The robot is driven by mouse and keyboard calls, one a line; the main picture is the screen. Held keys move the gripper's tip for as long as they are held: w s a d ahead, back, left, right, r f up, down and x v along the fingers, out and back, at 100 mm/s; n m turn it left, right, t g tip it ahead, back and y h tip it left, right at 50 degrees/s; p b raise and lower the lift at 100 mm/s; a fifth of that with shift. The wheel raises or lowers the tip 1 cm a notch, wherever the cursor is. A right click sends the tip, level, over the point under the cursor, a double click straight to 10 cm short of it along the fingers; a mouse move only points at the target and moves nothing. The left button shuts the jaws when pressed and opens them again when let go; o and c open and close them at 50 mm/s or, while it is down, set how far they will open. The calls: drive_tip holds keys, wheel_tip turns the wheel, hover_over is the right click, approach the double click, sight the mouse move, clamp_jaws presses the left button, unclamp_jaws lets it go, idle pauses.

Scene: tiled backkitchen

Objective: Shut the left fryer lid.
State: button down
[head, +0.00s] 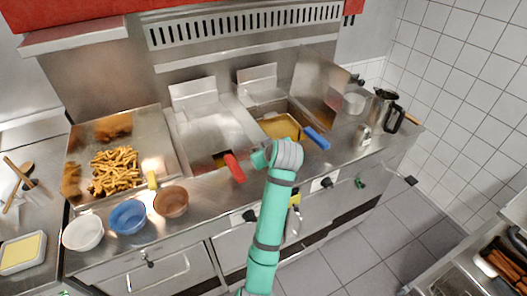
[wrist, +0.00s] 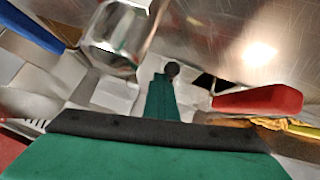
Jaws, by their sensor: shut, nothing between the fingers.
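The left fryer lid (head: 212,128) is a broad steel panel. In the head view it lies low and close to flat over the left fryer, with a small dark gap at its front edge; I cannot tell whether it is fully seated. A red basket handle (head: 233,167) sticks out at that front edge and also shows in the wrist view (wrist: 258,100). My gripper (head: 259,158) is shut and empty, just right of the red handle. In the wrist view its fingers (wrist: 170,75) point toward blurred steel. Contact with the lid cannot be told.
The right fryer (head: 280,127) is open, with a blue basket handle (head: 317,138) and its lid (head: 318,87) standing up. A tray of fries (head: 117,170) and several bowls, including a blue bowl (head: 128,217), stand at left. A steel jug (head: 379,112) stands at right.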

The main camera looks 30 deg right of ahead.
drive_tip(key=s+d+r, duration=0.1)
drive_tip(key=s+r, duration=0.6)
drive_tip(key=r, duration=0.3)
drive_tip(key=shift+s+d+r, duration=0.25)
drive_tip(key=shift+s+d, duration=0.1)
drive_tip(key=shift+s, duration=0.05)
drive_tip(key=shift+w, duration=0.1)
